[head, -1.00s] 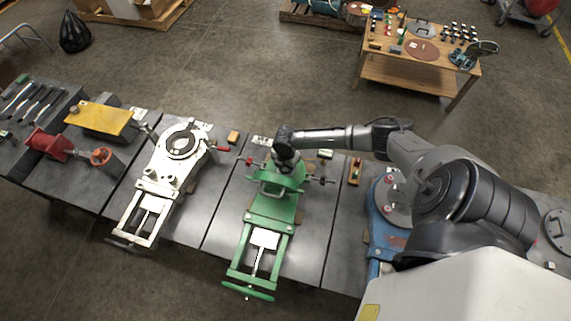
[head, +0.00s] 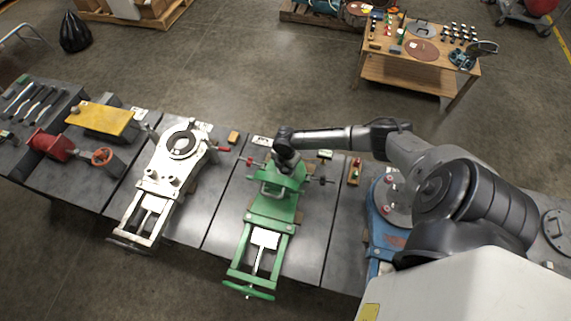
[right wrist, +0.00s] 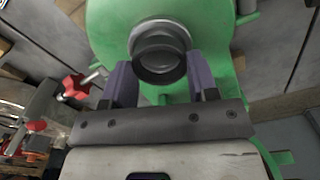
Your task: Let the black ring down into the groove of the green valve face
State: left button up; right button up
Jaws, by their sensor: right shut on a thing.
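The green valve (head: 270,208) stands on the bench in the head view, and its round green face (right wrist: 105,25) fills the upper part of the right wrist view. The black ring (right wrist: 160,76) is between the two purple-grey fingers of my right gripper (right wrist: 161,82), which is shut on it. Through and behind the ring I see a bright metal bore at the middle of the face. The ring is very close to the face, but I cannot tell whether it touches or sits in the groove. In the head view my wrist hides the ring. My left gripper is not in view.
A white valve (head: 165,178) stands to the left, with a red-handled part (head: 220,149) beside it. A blue valve (head: 388,215) is to the right, partly behind my arm. Red-knobbed clamp parts (right wrist: 76,87) flank the green valve.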

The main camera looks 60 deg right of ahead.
jog(key=shift+f+b, duration=0.6)
jog(key=shift+f, duration=0.2)
dwell(0.9)
jog(key=o, duration=1)
jog(key=shift+r, duration=0.1)
jog(key=shift+r+p, duration=0.25)
jog(key=shift+p, duration=0.05)
notch_tip(320, 180, up, 13)
jog(key=p, duration=0.2)
jog(key=shift+r, duration=0.1)
